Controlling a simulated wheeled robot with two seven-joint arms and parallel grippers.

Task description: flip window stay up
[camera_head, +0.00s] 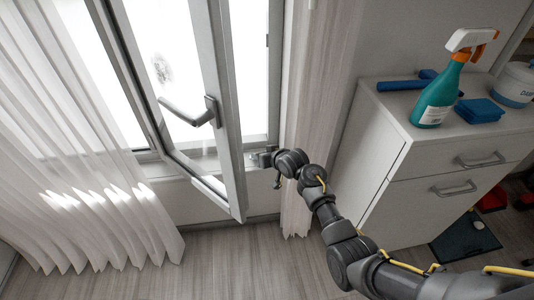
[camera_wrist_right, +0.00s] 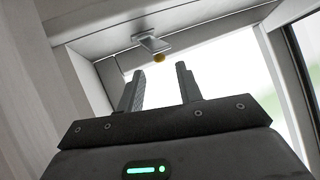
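The window stay (camera_wrist_right: 152,43) shows in the right wrist view as a small grey metal plate on the frame, with a yellow knob at its near end. My right gripper (camera_wrist_right: 161,72) is open and empty. Its two fingers point toward the stay, and the knob appears between and just beyond the fingertips, with no contact visible. In the head view my right gripper (camera_head: 262,157) is at the lower right of the window opening, by the sill. I cannot make out the stay clearly there. The window sash (camera_head: 222,110) stands swung open, with its grey handle (camera_head: 192,112). My left gripper is out of view.
A white curtain (camera_head: 70,150) hangs at the left, and another curtain (camera_head: 318,90) hangs just right of the window. A white cabinet (camera_head: 385,140) at the right carries a green spray bottle (camera_head: 436,98), blue cloths (camera_head: 479,110) and a white tub (camera_head: 514,84). The floor below the window is clear.

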